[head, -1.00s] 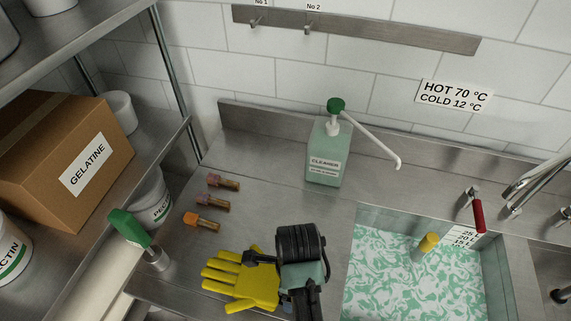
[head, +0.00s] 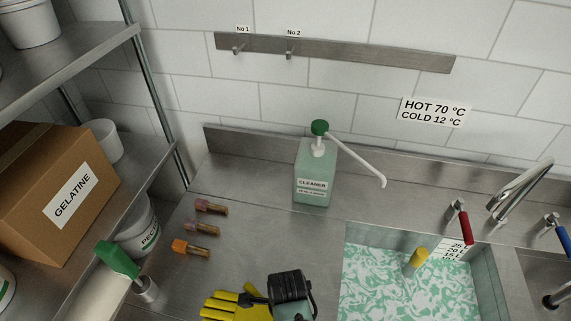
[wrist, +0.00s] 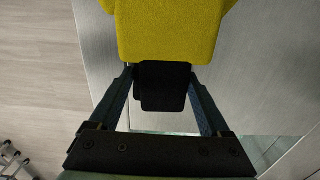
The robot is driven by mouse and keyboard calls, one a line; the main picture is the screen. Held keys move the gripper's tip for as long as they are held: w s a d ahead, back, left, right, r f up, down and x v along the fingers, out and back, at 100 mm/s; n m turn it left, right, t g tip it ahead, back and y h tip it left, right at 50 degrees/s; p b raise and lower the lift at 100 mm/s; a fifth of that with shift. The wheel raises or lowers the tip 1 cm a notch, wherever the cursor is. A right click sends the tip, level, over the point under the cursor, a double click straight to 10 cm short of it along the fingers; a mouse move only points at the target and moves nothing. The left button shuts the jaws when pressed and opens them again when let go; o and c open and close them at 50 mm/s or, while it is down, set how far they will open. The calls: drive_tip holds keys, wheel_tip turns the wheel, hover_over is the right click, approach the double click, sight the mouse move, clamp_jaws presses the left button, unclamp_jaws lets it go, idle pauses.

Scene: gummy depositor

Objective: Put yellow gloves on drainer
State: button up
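The yellow gloves (head: 232,309) show at the bottom of the head view, left of the sink, partly cut off by the frame's lower edge. My gripper (head: 262,294) is at their right side. In the wrist view the yellow gloves (wrist: 168,30) fill the top middle, right at the dark fingertips of my gripper (wrist: 162,85). I cannot tell whether the gloves are clear of the counter. No drainer can be made out.
A cleaner bottle (head: 315,172) with a long spout stands behind on the counter. Several small capped vials (head: 205,227) lie at left. The sink (head: 487,275) with foamy green water is at right. A shelf with a gelatine box (head: 70,190) and a green-handled thing (head: 118,260) stand left.

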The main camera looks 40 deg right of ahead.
drive_tip(key=shift+o, duration=1.1)
drive_tip(key=shift+r, duration=0.1)
wheel_tip(320, 180, up, 12)
drive_tip(key=shift+b, duration=0.3)
drive_tip(key=shift+r, duration=0.1)
